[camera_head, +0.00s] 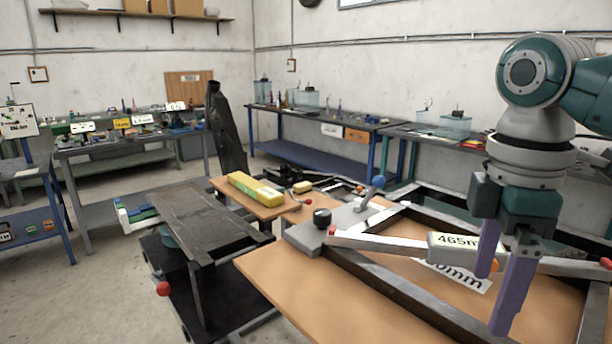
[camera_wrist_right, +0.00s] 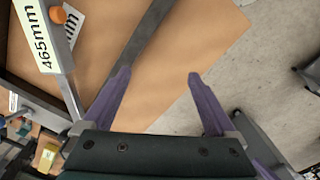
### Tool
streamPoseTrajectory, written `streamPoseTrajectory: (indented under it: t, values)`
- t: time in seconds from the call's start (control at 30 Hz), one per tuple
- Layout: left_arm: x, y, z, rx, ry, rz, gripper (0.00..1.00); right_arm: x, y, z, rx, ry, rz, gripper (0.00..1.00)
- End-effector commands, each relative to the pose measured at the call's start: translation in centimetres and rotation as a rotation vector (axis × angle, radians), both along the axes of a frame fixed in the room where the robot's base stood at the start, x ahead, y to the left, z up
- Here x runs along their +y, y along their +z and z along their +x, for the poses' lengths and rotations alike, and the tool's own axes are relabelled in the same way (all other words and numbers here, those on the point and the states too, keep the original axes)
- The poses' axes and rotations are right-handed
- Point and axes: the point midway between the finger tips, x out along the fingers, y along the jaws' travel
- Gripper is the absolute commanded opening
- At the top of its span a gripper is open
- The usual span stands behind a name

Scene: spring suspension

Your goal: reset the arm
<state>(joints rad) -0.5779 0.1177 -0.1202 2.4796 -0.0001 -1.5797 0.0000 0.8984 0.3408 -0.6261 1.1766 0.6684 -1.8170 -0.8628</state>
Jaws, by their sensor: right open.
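My right gripper (camera_head: 497,297) hangs at the right of the head view, over the wooden table (camera_head: 290,290) with the metal frame. Its two purple fingers are apart and nothing is between them. In the right wrist view the gripper (camera_wrist_right: 160,85) is open over bare table top (camera_wrist_right: 170,60). A metal bar with a label reading 465mm (camera_head: 455,241) lies across the frame behind the fingers; the label also shows at the upper left of the wrist view (camera_wrist_right: 45,35). I cannot tell from the head view whether the fingers touch it. My left gripper does not show.
A grey clamp block with a black knob (camera_head: 321,217) and a blue-knobbed lever (camera_head: 377,182) stand on the table. A yellow-green box (camera_head: 255,189) lies further back. A dark cart (camera_head: 205,225) stands at the left. The floor (camera_head: 80,300) at the front left is clear.

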Motion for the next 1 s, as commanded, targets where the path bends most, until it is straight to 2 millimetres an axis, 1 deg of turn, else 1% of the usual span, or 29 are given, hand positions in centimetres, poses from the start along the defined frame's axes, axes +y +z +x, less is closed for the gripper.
streamPoseTrajectory:
  t: [0.03, 0.1, 0.17, 0.2, 0.27, 0.3, 0.37, 0.4, 0.5, 0.6, 0.77, 0.9, 0.93, 1.0]
  values:
    - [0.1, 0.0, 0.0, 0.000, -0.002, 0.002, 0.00, 1.4, -2.1, -1.4, -0.003, -0.013, 0.020, 0.92]
    - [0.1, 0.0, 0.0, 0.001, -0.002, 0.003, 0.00, 3.2, -4.4, -3.5, -0.021, -0.061, 0.052, 0.92]
    - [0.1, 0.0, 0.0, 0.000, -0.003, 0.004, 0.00, 4.5, -6.1, -5.4, -0.040, -0.117, 0.083, 0.92]
    - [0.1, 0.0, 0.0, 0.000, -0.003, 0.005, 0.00, 5.2, -7.0, -6.6, -0.055, -0.161, 0.105, 0.92]
    - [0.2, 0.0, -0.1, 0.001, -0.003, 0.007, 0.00, 6.1, -8.1, -8.6, -0.074, -0.238, 0.139, 0.92]
    - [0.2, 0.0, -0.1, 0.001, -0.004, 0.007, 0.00, 6.5, -8.6, -10.0, -0.087, -0.296, 0.161, 0.92]
    - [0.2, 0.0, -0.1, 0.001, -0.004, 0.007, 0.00, 6.8, -9.1, -12.0, -0.106, -0.391, 0.191, 0.92]
    - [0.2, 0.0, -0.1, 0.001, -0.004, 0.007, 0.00, 6.8, -9.3, -13.2, -0.120, -0.457, 0.207, 0.92]
    - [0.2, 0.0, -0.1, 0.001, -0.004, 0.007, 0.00, 6.3, -9.3, -16.0, -0.153, -0.614, 0.233, 0.92]
    - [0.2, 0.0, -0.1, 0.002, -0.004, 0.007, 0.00, 5.4, -8.9, -18.3, -0.180, -0.750, 0.243, 0.92]
    - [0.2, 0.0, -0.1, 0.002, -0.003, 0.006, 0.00, 3.5, -7.9, -21.4, -0.226, -0.936, 0.239, 0.92]
    - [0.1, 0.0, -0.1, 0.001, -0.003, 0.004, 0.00, 1.6, -6.6, -23.8, -0.272, -1.081, 0.220, 0.92]
    - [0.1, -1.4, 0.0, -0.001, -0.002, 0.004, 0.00, 1.5, -8.0, -23.7, -0.275, -1.086, 0.220, 0.92]
    - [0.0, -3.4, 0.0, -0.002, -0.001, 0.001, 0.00, 1.6, -10.2, -23.5, -0.274, -1.079, 0.221, 0.92]
